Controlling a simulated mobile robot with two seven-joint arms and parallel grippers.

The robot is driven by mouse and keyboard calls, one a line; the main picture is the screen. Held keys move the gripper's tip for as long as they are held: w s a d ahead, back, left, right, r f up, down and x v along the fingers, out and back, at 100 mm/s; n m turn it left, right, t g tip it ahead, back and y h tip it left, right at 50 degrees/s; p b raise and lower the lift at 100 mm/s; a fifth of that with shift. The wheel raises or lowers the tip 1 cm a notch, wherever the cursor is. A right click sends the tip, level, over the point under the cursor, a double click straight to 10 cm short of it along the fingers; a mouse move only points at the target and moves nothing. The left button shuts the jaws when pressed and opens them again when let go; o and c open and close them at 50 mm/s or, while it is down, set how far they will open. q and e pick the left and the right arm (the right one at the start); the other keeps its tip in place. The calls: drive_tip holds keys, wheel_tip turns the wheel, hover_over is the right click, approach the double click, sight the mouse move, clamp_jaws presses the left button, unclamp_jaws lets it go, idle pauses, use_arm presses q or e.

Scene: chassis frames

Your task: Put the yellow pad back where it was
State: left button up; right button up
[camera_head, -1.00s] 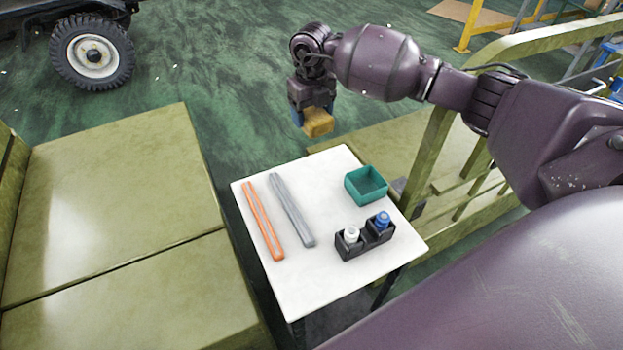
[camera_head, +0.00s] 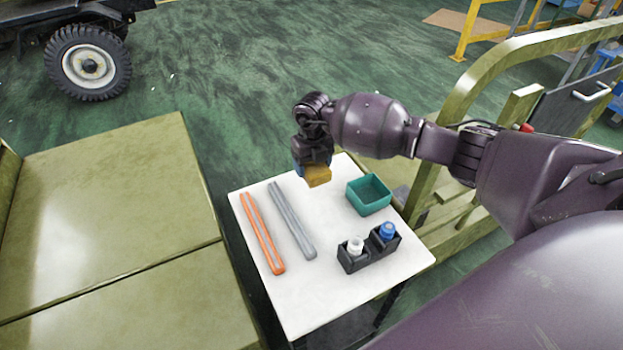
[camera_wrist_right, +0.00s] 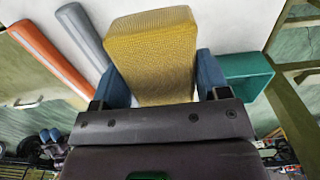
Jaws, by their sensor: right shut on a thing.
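The yellow pad (camera_head: 317,176) is a small block held in my right gripper (camera_head: 313,172), over the far part of the white table (camera_head: 318,285), left of the green tray. In the right wrist view the pad (camera_wrist_right: 152,55) sits between the two blue fingers of my right gripper (camera_wrist_right: 160,82), which are shut on it. I cannot tell for sure whether the pad touches the table. My left gripper is not in view.
On the table are an orange bar (camera_head: 262,232), a grey bar (camera_head: 291,220), a green open tray (camera_head: 369,194), and a black holder (camera_head: 353,265) with a white-capped and a blue-capped bottle. Olive panels (camera_head: 110,210) lie to the left, an olive rail (camera_head: 450,125) to the right.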

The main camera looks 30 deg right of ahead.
wheel_tip(320, 180, down, 6)
drive_tip(key=shift+r+b, duration=0.1)
drive_tip(key=shift+b, duration=0.55)
drive_tip(key=shift+r, duration=0.15)
drive_tip(key=o, duration=0.5)
drive_tip(key=shift+f, duration=0.25)
drive_tip(key=shift+c, duration=0.2)
drive_tip(key=o, duration=0.4)
drive_tip(key=shift+o, duration=0.2)
drive_tip(key=shift+r, duration=0.1)
